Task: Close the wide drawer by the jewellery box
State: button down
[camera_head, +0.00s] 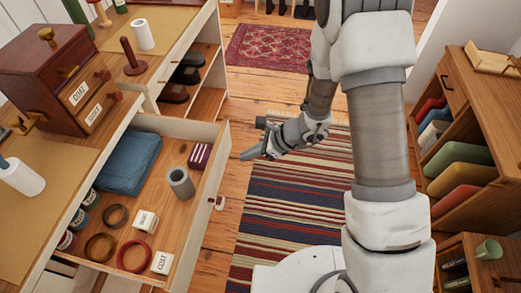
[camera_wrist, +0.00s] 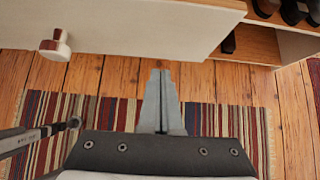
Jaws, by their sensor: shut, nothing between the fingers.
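The wide drawer (camera_head: 203,213) is pulled well out below the dresser top that bears the dark red-brown jewellery box (camera_head: 62,75). In it lie a folded blue cloth, a grey cylinder, rings, small labelled boxes and a dark red box. The drawer's white front (camera_wrist: 130,22) and its red and white knob (camera_wrist: 54,46) show in the wrist view; the knob also shows in the head view (camera_head: 219,203). My gripper (camera_head: 246,156) is shut and empty, to the right of the drawer front and apart from it. Its fingers show in the wrist view (camera_wrist: 161,80).
A striped rug (camera_head: 295,190) lies on the wooden floor below my arm. An open shelf with dark shoes (camera_head: 186,74) is beyond the drawer. A wooden shelf unit (camera_head: 460,125) with folded cloths stands at the right. Bare floor lies between drawer and rug.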

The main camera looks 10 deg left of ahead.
aim_at(224, 157)
jog(key=shift+w+a+f, duration=0.1)
jog(key=shift+a, duration=1)
jog(key=shift+w+a+f, duration=0.1)
jog(key=shift+a, duration=1)
jog(key=shift+a, duration=0.1)
